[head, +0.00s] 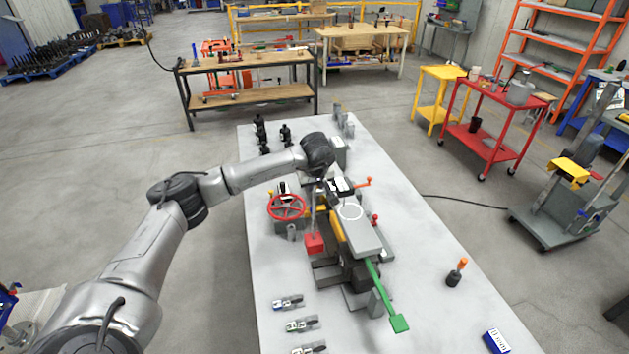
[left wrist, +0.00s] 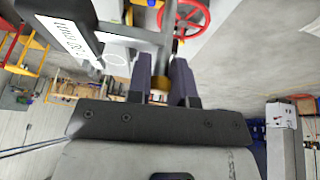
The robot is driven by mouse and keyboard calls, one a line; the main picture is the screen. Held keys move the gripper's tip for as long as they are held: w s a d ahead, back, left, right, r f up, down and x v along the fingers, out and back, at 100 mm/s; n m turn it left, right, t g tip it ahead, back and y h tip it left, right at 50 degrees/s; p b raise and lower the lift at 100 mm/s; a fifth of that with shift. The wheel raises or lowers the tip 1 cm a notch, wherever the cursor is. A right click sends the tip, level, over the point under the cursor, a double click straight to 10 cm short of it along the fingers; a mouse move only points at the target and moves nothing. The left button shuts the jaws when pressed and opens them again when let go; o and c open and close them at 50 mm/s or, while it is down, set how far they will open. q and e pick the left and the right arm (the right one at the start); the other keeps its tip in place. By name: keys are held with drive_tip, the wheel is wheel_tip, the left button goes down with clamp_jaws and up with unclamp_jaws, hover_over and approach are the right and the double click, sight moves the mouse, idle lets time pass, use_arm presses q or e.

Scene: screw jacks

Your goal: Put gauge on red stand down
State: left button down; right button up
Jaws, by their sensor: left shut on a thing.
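The gauge's red stand has a red block base (head: 314,243) with a thin grey post (head: 313,215) rising from it, in the head view. My left gripper (head: 319,184) is at the top of this post, shut on the gauge stand. In the left wrist view, my left gripper (left wrist: 163,80) has its two dark fingers on either side of a grey post with a brass-coloured part (left wrist: 160,86). The gauge dial is hidden by the gripper. The red base hangs beside the grey jack plate; I cannot tell whether it touches anything below. My right gripper is not in view.
A white ring (head: 351,212) marks the grey plate (head: 362,238) right of the stand. A red handwheel (head: 287,207) stands close on the left. A green-handled lever (head: 385,295) sticks out in front. The white table (head: 430,306) has bare room at front right.

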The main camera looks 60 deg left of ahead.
sight(315, 192)
use_arm(q)
drive_tip(key=shift+f, duration=2.1)
drive_tip(key=c, duration=1.4)
unclamp_jaws()
drive_tip(key=shift+f, duration=0.2)
drive_tip(key=o, duration=0.4)
drive_tip(key=shift+r, duration=0.1)
